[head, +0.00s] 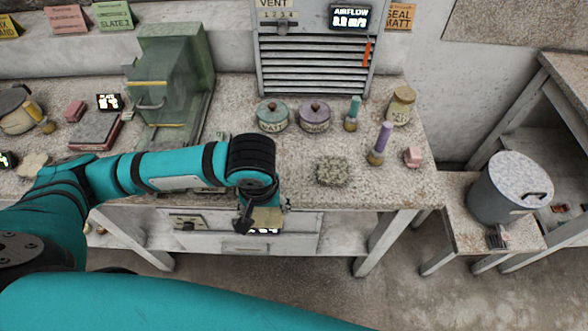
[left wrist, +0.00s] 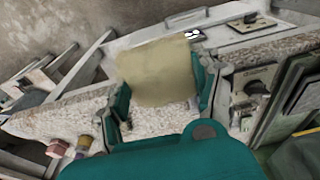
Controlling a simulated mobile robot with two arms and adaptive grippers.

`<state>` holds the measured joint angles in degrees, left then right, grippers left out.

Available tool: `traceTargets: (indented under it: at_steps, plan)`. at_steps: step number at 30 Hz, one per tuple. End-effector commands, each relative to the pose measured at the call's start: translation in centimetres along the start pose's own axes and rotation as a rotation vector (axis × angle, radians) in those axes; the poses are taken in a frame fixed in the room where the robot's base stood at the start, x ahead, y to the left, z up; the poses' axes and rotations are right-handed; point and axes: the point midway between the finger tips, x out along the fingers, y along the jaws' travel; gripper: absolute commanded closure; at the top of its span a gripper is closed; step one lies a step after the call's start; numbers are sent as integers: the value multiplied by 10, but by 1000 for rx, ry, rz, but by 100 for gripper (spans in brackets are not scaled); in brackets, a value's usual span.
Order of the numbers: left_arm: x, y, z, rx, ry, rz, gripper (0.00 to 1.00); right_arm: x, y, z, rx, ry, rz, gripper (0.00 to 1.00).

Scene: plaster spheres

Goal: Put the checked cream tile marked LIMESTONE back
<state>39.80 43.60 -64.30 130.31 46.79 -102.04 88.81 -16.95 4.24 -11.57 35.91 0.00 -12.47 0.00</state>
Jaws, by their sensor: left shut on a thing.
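My left gripper (head: 257,212) reaches over the front edge of the stone-topped bench and points down. It is shut on a plain-looking cream tile (head: 267,218), held in front of the bench's drawer front. In the left wrist view the cream tile (left wrist: 158,72) lies between the two teal fingers of the left gripper (left wrist: 160,100), its broad face toward the camera. No check pattern or LIMESTONE lettering can be read on it. My right gripper is not in view.
A grey lidded bin (head: 508,190) stands at right.

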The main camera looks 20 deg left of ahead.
Motion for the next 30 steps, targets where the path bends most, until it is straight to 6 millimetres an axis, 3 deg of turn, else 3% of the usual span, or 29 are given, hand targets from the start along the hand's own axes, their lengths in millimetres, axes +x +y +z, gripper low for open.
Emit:
traceTargets:
  at_steps: [5,16,21,30]
  plan:
    - [7,14,-39,-7,5,0,82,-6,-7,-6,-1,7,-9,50]
    - [28,45,-124,-3,4,2,82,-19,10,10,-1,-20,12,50]
    - [34,51,-140,0,1,2,82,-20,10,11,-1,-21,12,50]
    - [65,50,-137,-1,1,-1,82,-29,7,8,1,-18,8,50]
